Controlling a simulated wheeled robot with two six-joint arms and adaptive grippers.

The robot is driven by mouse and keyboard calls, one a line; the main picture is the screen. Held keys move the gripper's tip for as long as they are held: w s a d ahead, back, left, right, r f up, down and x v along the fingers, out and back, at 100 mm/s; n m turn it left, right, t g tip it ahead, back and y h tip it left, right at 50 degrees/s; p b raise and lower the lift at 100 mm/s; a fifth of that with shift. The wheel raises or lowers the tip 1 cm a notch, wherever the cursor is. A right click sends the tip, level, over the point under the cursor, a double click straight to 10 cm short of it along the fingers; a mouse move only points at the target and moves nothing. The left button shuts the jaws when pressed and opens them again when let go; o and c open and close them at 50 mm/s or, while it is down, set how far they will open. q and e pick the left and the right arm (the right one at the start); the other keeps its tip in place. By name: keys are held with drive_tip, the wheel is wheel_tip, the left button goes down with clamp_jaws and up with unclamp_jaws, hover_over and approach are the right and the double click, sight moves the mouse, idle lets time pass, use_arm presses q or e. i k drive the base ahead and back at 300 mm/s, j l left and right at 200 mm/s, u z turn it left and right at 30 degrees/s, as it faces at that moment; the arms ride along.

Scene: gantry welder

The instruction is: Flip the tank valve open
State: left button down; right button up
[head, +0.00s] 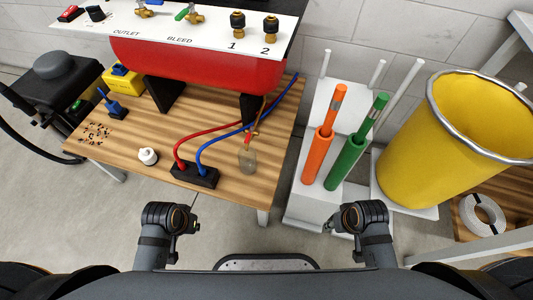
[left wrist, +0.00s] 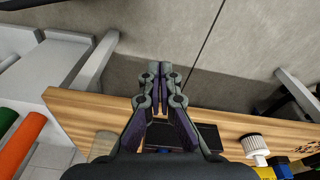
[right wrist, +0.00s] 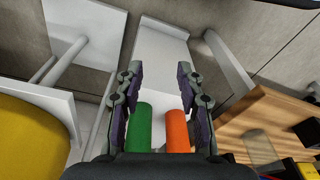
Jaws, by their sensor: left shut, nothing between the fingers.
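The red tank (head: 205,68) lies on its side at the back of the wooden table, under a white panel (head: 205,28). On the panel, a brass valve with a blue handle (head: 146,10) stands by the OUTLET label, and a brass valve with a green handle (head: 185,13) by the BLEED label. My left gripper (left wrist: 154,75) is shut and empty near the table's front edge, well away from the valves. My right gripper (right wrist: 158,72) is open, with nothing held, near the orange and green tubes. Neither gripper touches a valve.
Orange (head: 317,157) and green (head: 340,161) tubes stand at right, beside a yellow bin (head: 428,150).

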sight(249, 135)
drive_tip(key=k+l, duration=0.2)
drive_tip(key=l, duration=0.25)
drive_tip(key=k+l+u, duration=0.1)
drive_tip(key=l, duration=0.3)
drive_tip(key=k+l, duration=0.35)
drive_tip(key=l+u, duration=0.05)
drive_tip(key=l, duration=0.05)
